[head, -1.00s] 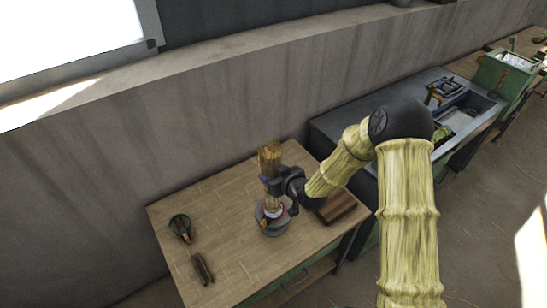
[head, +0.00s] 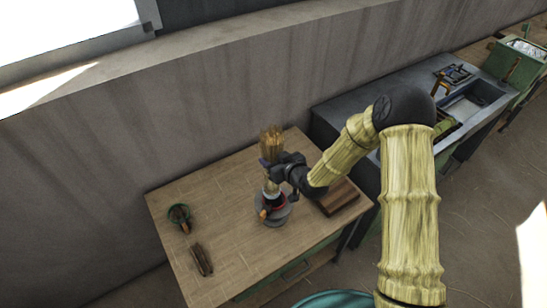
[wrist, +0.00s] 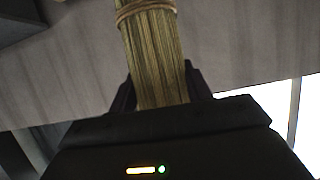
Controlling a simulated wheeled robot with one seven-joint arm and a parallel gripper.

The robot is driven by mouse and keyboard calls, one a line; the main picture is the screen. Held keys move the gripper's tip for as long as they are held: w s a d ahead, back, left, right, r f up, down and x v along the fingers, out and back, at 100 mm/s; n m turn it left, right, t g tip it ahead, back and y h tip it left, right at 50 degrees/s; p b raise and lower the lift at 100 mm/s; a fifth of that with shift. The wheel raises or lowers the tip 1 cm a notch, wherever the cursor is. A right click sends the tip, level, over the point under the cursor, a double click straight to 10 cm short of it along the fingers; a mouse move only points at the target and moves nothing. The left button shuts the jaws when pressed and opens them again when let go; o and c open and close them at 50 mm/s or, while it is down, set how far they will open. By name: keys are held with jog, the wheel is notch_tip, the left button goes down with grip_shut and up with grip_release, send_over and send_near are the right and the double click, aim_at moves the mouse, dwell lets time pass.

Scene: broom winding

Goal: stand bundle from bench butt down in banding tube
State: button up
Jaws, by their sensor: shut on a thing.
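The straw bundle (head: 270,142) is nearly upright in my gripper (head: 274,176), its bristly top end up. In the wrist view, the bundle (wrist: 155,62) shows as a striped bunch of stalks with a twine tie, between the fingers. A round grey base (head: 274,220) with a dark upright part and a red band, apparently the banding tube, stands on the wooden bench (head: 225,225) directly below my gripper. The bundle's lower end is hidden by the gripper and the tube. I cannot tell whether it is inside the tube or above it.
A green-rimmed round item (head: 180,217) and a brown piece (head: 202,259) lie at the bench's left. A dark wooden block (head: 338,196) lies right of the tube. A grey sink counter (head: 400,110) adjoins behind right.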

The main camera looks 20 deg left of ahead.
jog(key=shift+w+d+f+b, duration=0.1)
jog(key=shift+d+f+b, duration=0.1)
jog(key=shift+f, duration=0.3)
jog(key=shift+w+d+f+b, duration=0.1)
jog(key=shift+f+b, duration=0.05)
jog(key=shift+f, duration=0.3)
jog(key=shift+f+b, duration=0.5)
jog(key=shift+f, duration=0.55)
jog(key=shift+f+b, duration=4.4)
jog(key=shift+f, duration=0.05)
jog(key=o, duration=1)
jog(key=shift+o, duration=0.2)
